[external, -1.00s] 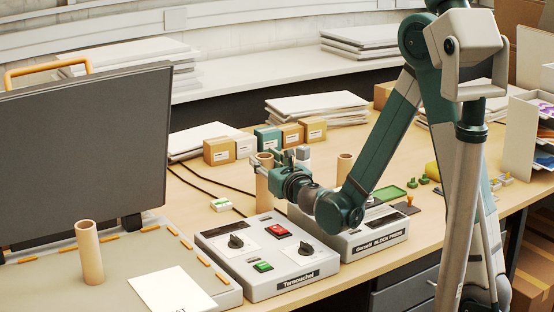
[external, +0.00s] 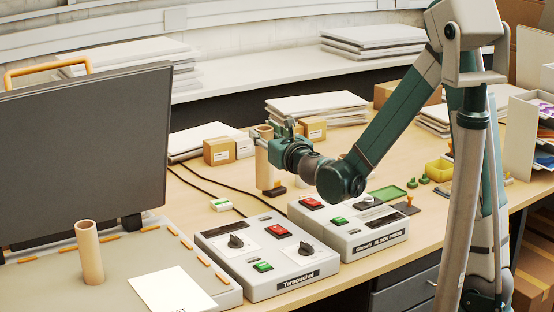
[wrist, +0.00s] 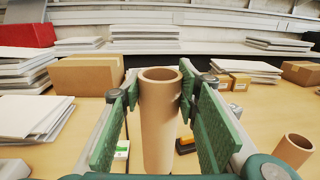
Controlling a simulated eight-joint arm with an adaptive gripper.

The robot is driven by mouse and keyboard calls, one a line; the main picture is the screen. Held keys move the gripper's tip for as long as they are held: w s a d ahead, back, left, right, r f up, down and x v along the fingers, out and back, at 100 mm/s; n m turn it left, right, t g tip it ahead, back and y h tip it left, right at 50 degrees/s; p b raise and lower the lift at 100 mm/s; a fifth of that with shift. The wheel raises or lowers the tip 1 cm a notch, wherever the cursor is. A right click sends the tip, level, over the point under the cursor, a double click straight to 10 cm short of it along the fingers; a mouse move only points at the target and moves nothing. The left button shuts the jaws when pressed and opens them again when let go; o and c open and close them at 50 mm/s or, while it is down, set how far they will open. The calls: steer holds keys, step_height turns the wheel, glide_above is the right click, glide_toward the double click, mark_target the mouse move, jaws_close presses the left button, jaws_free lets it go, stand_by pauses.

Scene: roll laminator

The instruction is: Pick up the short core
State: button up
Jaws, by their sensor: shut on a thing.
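My gripper (external: 280,153) is shut on a tan cardboard core (external: 262,160), holding it upright above the table behind the front control box. Another tan core (wrist: 293,150) stands at the lower right of the wrist view. It is hidden behind my arm in the external view. One more core (external: 89,253) stands on the grey surface at the left, apart from my gripper.
Two grey control boxes (external: 268,243) (external: 365,240) with buttons stand in front of the held core. A dark panel (external: 80,150) rises at the left. Small cartons (external: 219,151) and paper stacks (external: 318,105) lie behind. A green-and-white block (external: 221,205) lies nearby.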

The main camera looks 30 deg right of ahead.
steer(key=shift+r, duration=0.65)
stand_by(0.5)
steer(key=shift+a+r+y, duration=0.15)
steer(key=shift+a+y, duration=0.15)
steer(key=shift+a, duration=0.3)
steer(key=s+a+r+n+g+y+p, duration=0.1)
steer(key=s+a+r+n+y+p, duration=0.2)
steer(key=a, duration=0.7)
steer(key=s+a+r+n+y+p, duration=0.15)
steer(key=s+a+y, duration=0.25)
steer(key=a, duration=0.5)
steer(key=s+a+r+n+g+y+p, duration=0.1)
steer(key=s+a+r+n+y+p, duration=0.2)
steer(key=a, duration=0.7)
steer(key=s+a+n+g+y, duration=0.3)
steer(key=s+a, duration=0.5)
steer(key=a, duration=0.3)
steer(key=s+a+f+n+g+y+b, duration=0.1)
steer(key=s+a+n+g+y, duration=0.2)
steer(key=s+a+g, duration=0.2)
steer(key=s+a+n+g+y, duration=0.3)
steer(key=s+a, duration=0.8)
steer(key=a, duration=0.6)
steer(key=shift+s+a+f+n+g, duration=0.25)
steer(key=shift+a+n+g, duration=0.15)
steer(key=shift+g, duration=0.3)
steer(key=shift+f, duration=0.1)
